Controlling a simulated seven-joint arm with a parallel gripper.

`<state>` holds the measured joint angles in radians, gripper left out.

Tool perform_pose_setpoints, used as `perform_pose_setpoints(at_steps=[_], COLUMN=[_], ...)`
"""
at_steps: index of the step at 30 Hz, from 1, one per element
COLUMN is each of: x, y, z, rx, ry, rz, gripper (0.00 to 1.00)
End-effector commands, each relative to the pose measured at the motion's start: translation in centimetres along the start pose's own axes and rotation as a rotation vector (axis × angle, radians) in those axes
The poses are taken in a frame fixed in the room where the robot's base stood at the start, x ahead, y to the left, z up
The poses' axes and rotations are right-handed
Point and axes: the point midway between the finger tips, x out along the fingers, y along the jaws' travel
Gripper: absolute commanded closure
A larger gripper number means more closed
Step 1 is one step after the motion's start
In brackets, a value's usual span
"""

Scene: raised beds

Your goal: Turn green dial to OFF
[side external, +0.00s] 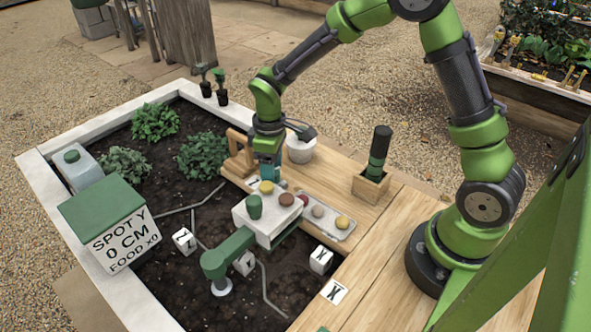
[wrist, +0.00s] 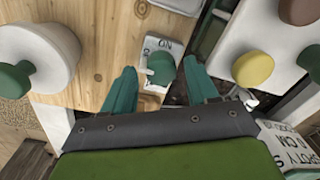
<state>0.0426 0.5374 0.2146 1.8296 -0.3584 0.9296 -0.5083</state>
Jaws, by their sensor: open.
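A small green dial (wrist: 161,66) with a pale pointer sits on a white lettered plate (wrist: 157,45) on the wooden deck. The lettering is upside down in the wrist view, and part of it reads ON. My gripper (wrist: 158,80) is open, with its two teal fingers on either side of the dial. Nothing is held, and I cannot tell whether a finger touches the dial. In the side external view my gripper (side external: 268,176) points down at the deck's edge and hides the dial.
A white box (side external: 264,221) with green, yellow and dark red knobs stands close beside my gripper. A white pot (side external: 301,150) stands on the deck (side external: 345,165) behind it. A wooden block (side external: 370,187) holds a dark-handled tool.

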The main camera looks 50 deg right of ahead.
Motion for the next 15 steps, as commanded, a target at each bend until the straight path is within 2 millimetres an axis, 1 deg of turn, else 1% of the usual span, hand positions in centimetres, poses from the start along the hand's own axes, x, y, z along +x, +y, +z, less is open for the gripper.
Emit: perform_pose_setpoints(at_steps=[5, 8, 11, 15], x=[0.1, 0.12, 0.13, 0.14], y=[-0.22, -0.22, -0.25, -0.25], z=[-0.01, 0.01, 0.02, 0.04], rx=[0.012, 0.063, 0.162, 0.353], ry=[-0.001, 0.0, 0.003, 0.009], rz=[-0.004, -0.003, -0.004, -0.003], gripper=[0.39, 0.39, 0.39, 0.39])
